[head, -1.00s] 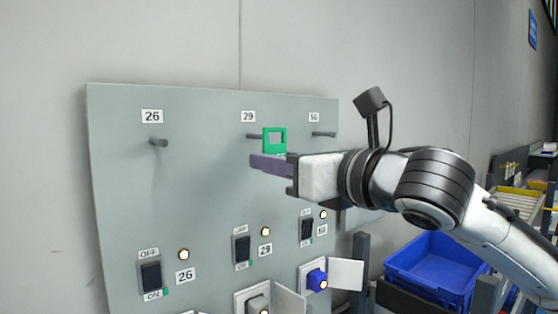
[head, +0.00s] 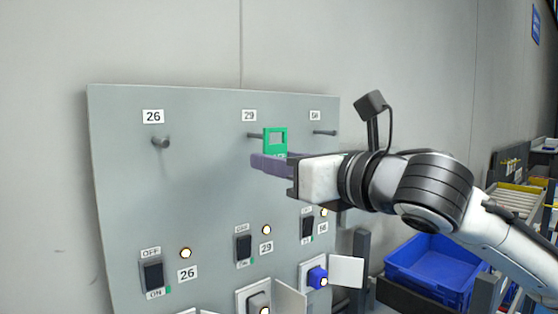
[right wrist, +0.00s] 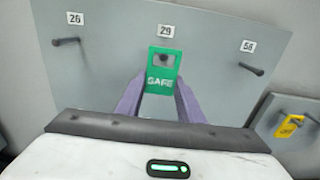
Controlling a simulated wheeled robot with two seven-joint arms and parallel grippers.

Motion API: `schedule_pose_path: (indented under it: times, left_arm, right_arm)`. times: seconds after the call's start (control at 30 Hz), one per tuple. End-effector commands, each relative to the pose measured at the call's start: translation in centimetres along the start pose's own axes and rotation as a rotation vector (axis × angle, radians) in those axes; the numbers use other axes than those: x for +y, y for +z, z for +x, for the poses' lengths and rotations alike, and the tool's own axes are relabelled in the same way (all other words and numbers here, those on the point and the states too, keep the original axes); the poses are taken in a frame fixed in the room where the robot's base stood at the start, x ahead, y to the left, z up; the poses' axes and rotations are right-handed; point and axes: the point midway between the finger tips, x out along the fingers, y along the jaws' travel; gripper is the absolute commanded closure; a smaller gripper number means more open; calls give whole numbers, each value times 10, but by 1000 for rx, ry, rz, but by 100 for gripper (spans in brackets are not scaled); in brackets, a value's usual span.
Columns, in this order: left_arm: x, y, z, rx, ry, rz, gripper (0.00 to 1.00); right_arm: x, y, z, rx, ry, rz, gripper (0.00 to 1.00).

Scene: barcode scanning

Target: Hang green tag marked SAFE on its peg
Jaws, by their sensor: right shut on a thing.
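The green tag (head: 283,142), marked SAFE, stands upright in my right gripper (head: 268,166). The gripper's purple fingers are shut on its lower part. In the right wrist view the tag (right wrist: 160,88) is in front of the peg labelled 29, and the dark peg end (right wrist: 163,60) shows in the tag's upper opening. In the head view the peg (head: 254,135) meets the tag's left edge; I cannot tell whether it passes through the opening. My left gripper is not in view.
The grey board (head: 200,190) also has peg 26 (head: 160,142) and peg 58 (head: 324,132). Switches, lamps and sockets (head: 317,277) are below. A yellow tag (right wrist: 289,126) hangs to the right in the right wrist view. A blue crate (head: 430,290) is at lower right.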

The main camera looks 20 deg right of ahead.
Motion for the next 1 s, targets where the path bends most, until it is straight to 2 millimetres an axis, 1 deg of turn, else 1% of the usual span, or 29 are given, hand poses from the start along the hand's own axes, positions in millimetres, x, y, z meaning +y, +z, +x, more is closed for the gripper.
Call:
schedule_pose_path:
  times: [0.47, 1.0]
  left_arm:
    - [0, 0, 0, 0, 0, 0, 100]
    - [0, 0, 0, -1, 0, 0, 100]
  right_arm:
    - [0, 1, 1, -1, 0, 1, 89]
    - [0, 1, 14, -1, 0, 1, 89]
